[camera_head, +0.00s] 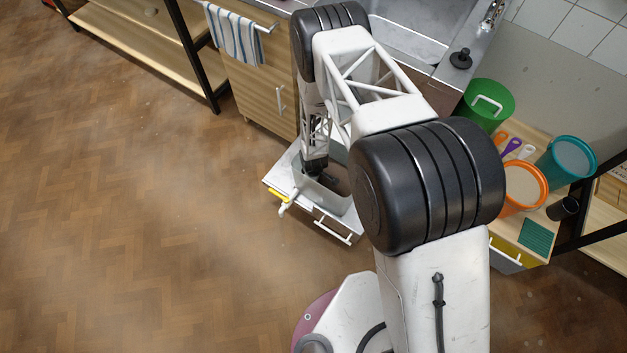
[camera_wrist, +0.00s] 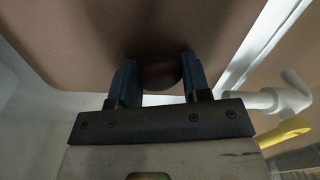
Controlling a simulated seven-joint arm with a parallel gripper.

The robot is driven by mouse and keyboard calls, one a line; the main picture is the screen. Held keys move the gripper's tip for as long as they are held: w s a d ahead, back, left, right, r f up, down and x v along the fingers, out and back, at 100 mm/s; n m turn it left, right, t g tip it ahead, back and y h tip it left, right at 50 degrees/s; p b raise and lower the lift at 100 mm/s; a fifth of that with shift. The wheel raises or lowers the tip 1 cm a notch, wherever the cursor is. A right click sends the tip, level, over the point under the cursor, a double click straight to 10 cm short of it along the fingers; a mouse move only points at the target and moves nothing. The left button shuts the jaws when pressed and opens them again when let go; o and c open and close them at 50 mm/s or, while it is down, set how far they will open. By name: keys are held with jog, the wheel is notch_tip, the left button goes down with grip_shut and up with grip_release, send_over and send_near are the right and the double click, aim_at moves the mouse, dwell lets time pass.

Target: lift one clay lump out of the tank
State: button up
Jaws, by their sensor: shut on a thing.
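The tank (camera_head: 322,197) is a pale open box with a white tap on its front, in the middle of the head view. Its pale wall (camera_wrist: 38,100) and brown inside fill much of the wrist view. My gripper (camera_wrist: 160,82) points into the tank, its two blue fingers shut on a dark brown clay lump (camera_wrist: 160,75). The lump sits between the fingertips and is partly hidden by them. I cannot tell whether it touches the tank's bottom. In the head view my arm hides much of the tank's inside, and no clay lump can be made out there.
The white tap (camera_wrist: 285,95) with a yellow part sticks out beside the tank. A sink (camera_head: 405,30) and a cabinet with a striped towel (camera_head: 234,35) stand behind. A green bucket (camera_head: 487,104), an orange bucket (camera_head: 523,186) and a teal bucket (camera_head: 567,160) stand at right. Open floor lies left.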

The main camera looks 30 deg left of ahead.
jog(key=shift+r, duration=0.15)
notch_tip(320, 180, up, 18)
dwell(1.2)
